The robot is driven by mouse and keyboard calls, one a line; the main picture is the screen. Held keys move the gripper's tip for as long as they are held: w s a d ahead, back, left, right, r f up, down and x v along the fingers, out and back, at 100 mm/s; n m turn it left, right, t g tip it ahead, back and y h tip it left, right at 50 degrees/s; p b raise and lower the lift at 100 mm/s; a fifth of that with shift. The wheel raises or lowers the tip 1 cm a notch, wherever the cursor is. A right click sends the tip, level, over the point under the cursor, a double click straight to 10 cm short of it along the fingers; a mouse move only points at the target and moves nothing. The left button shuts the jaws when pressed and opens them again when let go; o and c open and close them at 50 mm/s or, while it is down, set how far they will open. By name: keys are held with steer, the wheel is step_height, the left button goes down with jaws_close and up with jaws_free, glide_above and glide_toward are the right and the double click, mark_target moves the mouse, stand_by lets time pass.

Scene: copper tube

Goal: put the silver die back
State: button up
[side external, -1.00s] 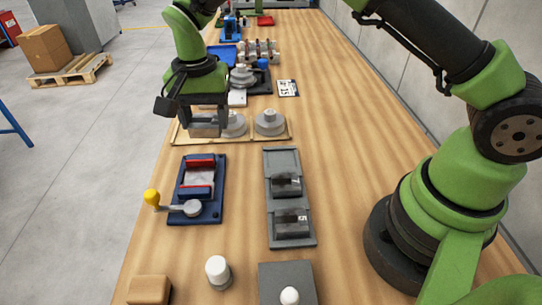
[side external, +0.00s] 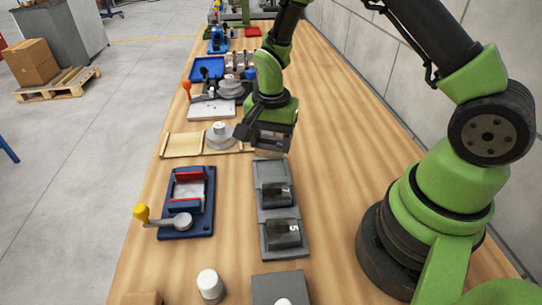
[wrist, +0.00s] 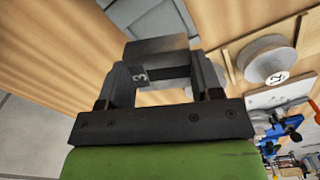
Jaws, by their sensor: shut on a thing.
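My gripper (side external: 268,143) is shut on a dark silver-grey block, the die (wrist: 155,50), held between its two fingers. The die has a light digit that looks like a 3 in the wrist view. In the side external view the gripper is above the far end of the grey rack (side external: 289,252). The fingers hide most of the die there, so I cannot tell its gap to the rack. Two similar dark grey dies sit in the rack, one in the middle (side external: 277,194) and one at the near end (side external: 284,234).
A blue fixture (side external: 205,222) with red jaws and a yellow-knobbed lever stands left of the rack. A wooden tray (side external: 182,146) with a grey round stepped piece (side external: 219,133) lies beyond it. A white-topped peg (side external: 209,284) stands in front. The table right of the rack is clear.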

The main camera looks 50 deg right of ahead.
mark_target(271, 170)
steer(key=shift+f, duration=2.15)
steer(key=shift+f, duration=0.3)
steer(key=o, duration=1.2)
steer(key=shift+r, duration=0.1)
